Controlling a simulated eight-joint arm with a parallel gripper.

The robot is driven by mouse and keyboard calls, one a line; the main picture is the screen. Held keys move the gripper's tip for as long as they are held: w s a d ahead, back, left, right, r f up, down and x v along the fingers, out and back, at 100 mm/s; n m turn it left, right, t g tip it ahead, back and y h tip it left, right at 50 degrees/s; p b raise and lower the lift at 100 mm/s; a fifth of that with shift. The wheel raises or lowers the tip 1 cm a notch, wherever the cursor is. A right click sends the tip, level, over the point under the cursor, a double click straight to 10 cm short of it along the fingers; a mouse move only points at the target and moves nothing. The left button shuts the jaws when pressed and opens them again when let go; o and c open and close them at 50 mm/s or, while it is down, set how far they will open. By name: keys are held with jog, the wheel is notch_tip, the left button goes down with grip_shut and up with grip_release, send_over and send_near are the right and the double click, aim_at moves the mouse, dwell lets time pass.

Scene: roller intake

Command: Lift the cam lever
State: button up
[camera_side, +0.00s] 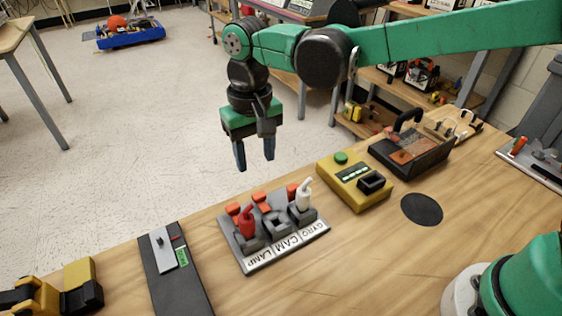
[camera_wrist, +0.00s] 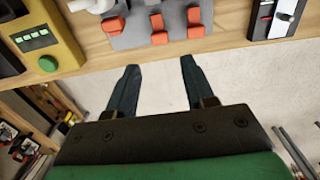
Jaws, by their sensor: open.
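A grey switch panel (camera_side: 240,259) lies on the wooden bench with labels LAMP, CAM and GYRO along its front. A red lever (camera_side: 247,222) stands up at LAMP and a white lever (camera_side: 304,196) stands up at GYRO. The CAM position (camera_side: 277,226) shows a dark block with no clear upright lever; an orange-red piece (camera_side: 261,201) is behind it. In the wrist view the panel (camera_wrist: 134,38) is cut off at the top, with the middle orange-red piece (camera_wrist: 158,29) roughly between the fingers. My gripper (camera_side: 255,163) is open, empty and pointing down, above and behind the panel.
A yellow box (camera_side: 345,189) with a green button sits right of the panel, and a dark case (camera_side: 412,150) is beyond it. A dark plate with a slider (camera_side: 177,275) lies to the left. The bench front right of the panel is mostly clear.

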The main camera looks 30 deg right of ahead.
aim_at(261, 197)
notch_tip(261, 197, down, 9)
jog(key=shift+r, duration=0.2)
jog(key=c, duration=0.7)
jog(key=shift+s+r, duration=0.25)
jog(key=shift+r, duration=0.3)
jog(key=shift+s, duration=0.1)
jog(key=shift+s+r, duration=0.4)
jog(key=shift+s, duration=0.1)
dwell(0.5)
